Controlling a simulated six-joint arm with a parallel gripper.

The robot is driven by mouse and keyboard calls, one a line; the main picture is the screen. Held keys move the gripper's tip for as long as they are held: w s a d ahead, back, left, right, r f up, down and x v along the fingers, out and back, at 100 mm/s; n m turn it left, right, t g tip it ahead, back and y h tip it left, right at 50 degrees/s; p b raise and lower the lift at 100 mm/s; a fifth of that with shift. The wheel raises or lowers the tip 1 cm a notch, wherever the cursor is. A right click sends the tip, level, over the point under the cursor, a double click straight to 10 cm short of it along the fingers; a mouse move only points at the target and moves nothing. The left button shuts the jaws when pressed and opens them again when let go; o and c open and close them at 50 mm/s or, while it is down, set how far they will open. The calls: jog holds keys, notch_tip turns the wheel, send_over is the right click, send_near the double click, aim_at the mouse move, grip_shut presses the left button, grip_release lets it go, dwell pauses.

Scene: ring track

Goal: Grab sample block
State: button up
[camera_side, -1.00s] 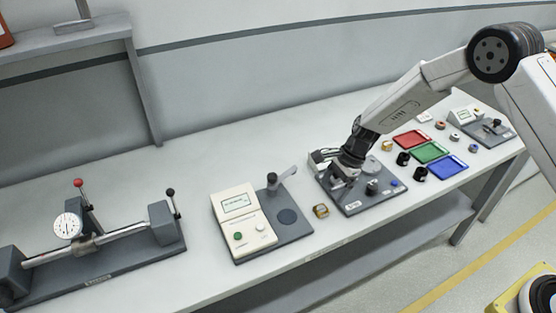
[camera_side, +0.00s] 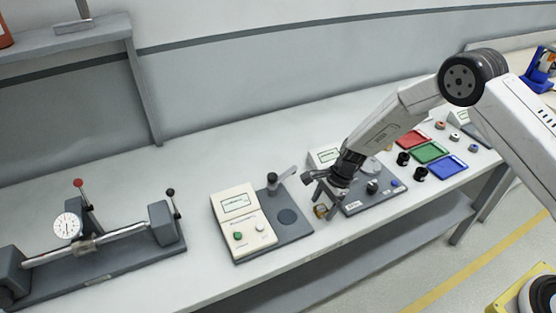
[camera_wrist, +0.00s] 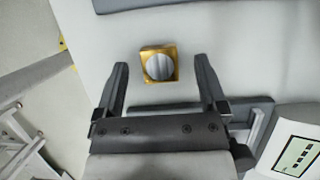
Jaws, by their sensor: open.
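The sample block is a small brass-coloured square with a round silvery centre. It sits on the bench in the wrist view (camera_wrist: 144,76), in line with the gap between the fingers and a little beyond their tips. In the side view the block (camera_side: 320,211) shows just below my fingers, partly hidden by them. My gripper (camera_side: 326,193) points down above it, and it also shows in the wrist view (camera_wrist: 164,72). The jaws are open and empty.
A grey plate with a cream display unit (camera_side: 236,218) and a lever stands left of the block. Another fixture plate (camera_side: 372,203) is close on the right. Red, green and blue trays (camera_side: 430,153) lie further right. The bench's front edge is near.

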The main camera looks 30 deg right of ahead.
jog(key=shift+a+f, duration=0.1)
jog(key=shift+f, duration=0.15)
dwell(0.3)
grip_shut()
